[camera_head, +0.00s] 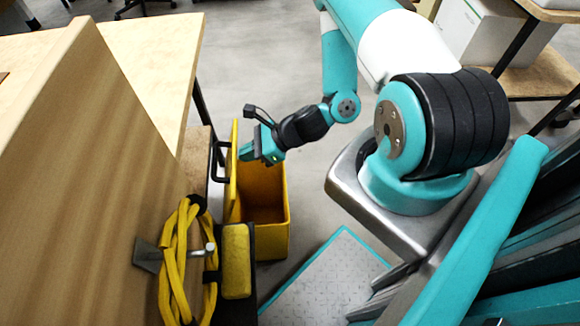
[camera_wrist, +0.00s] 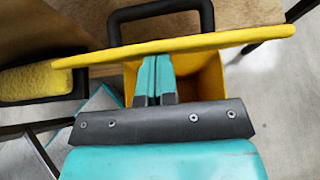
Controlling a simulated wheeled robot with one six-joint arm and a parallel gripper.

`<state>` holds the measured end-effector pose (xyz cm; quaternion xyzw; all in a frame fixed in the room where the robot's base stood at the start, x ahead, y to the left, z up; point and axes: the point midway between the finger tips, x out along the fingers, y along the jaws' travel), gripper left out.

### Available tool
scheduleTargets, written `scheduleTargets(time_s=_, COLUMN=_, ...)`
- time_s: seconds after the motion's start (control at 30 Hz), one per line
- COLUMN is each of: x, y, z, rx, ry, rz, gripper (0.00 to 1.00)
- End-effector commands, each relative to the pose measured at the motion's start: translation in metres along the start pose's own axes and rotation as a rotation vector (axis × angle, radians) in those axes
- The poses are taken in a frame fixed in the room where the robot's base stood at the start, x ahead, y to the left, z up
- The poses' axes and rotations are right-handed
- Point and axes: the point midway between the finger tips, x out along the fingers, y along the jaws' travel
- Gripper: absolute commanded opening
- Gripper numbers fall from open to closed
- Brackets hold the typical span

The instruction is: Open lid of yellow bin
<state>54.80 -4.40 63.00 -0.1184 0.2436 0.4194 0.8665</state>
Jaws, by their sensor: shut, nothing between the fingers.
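The yellow bin (camera_head: 278,225) stands on the floor beside the workbench, with its inside showing. Its yellow lid (camera_head: 234,185) stands roughly upright along the bin's left side, with a black handle (camera_head: 217,165) on the far face. My gripper (camera_head: 245,152) is shut and empty beside the lid's inner face, above the bin opening. In the wrist view my shut fingers (camera_wrist: 155,70) reach to the lid (camera_wrist: 220,40), seen nearly edge-on, with the handle (camera_wrist: 206,18) beyond it. I cannot tell whether the fingertips touch the lid. The bin (camera_wrist: 205,80) shows behind the fingers.
A wooden panel (camera_head: 90,190) and a table (camera_head: 160,50) stand on the left. A coiled yellow hose (camera_head: 170,265) and a yellow pad (camera_head: 236,260) are in front of the bin. The floor (camera_head: 300,160) right of the bin is clear.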

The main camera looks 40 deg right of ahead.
Motion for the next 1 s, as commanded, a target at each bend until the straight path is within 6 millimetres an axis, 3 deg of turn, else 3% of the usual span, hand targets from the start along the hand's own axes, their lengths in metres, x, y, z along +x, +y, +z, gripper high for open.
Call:
scheduleTargets(time_s=0.47, x=0.008, y=-0.002, z=0.012, rx=0.003, ry=0.000, rz=-0.005, gripper=0.00)
scheduleTargets(time_s=0.83, x=0.008, y=-0.002, z=0.012, rx=0.002, ry=-0.001, rz=-0.003, gripper=0.00)
scheduleTargets(time_s=1.0, x=0.003, y=-0.001, z=0.004, rx=0.000, ry=-0.002, rz=0.004, gripper=0.00)
